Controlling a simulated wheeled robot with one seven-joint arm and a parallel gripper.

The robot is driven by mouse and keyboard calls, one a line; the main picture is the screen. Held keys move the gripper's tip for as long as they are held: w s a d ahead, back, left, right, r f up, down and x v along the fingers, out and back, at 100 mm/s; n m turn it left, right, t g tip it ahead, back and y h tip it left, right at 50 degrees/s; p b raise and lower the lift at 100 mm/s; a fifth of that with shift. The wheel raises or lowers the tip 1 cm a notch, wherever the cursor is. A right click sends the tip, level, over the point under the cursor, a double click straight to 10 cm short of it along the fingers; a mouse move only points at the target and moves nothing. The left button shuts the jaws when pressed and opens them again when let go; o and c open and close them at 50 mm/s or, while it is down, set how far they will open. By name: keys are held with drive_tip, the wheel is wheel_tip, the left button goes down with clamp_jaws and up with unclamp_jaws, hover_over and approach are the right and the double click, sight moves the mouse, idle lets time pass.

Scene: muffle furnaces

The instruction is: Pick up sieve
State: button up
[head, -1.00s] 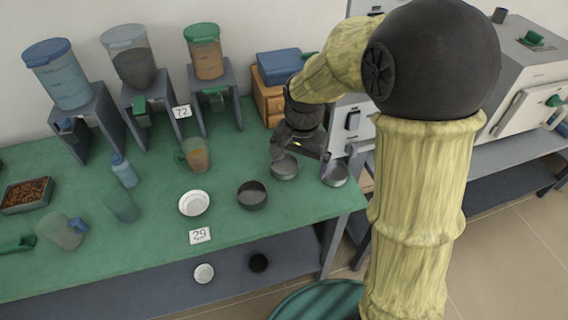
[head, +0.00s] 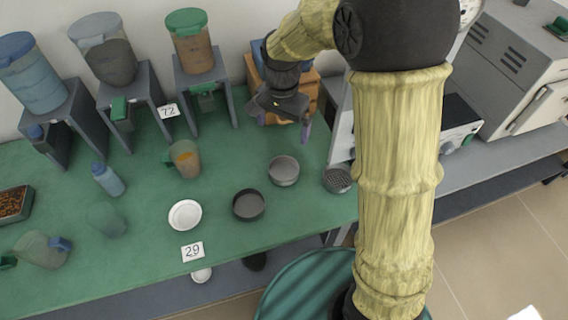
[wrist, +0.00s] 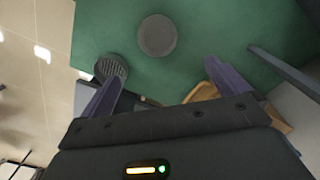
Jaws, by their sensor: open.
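A round dish with a dotted, mesh-like bottom, which looks like the sieve (head: 337,180), is at the right edge of the green table. It also shows left of centre in the wrist view (wrist: 112,68). A plain grey round pan (head: 283,171) stands to its left on the table and shows at top centre in the wrist view (wrist: 157,36). My gripper (head: 285,118) is open and empty, behind the pan near the wooden drawers. In the wrist view its purple fingers (wrist: 163,78) are wide apart, with both dishes beyond them.
A dark bowl (head: 249,205) and a white dish (head: 185,215) stand left of the pan. A mug (head: 185,158) stands further back. Dispensers on grey stands (head: 203,88) line the wall. Wooden drawers (head: 328,92) are close to my gripper.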

drive_tip(key=shift+s, duration=0.2)
hover_over(284, 173)
drive_tip(key=f, duration=1.2)
drive_tip(key=shift+w+a+f, duration=0.1)
drive_tip(key=shift+w+a, duration=0.1)
drive_tip(key=shift+a, duration=0.05)
drive_tip(key=f, duration=0.5)
drive_tip(key=shift+s+d+f, duration=0.1)
drive_tip(key=shift+d, duration=0.1)
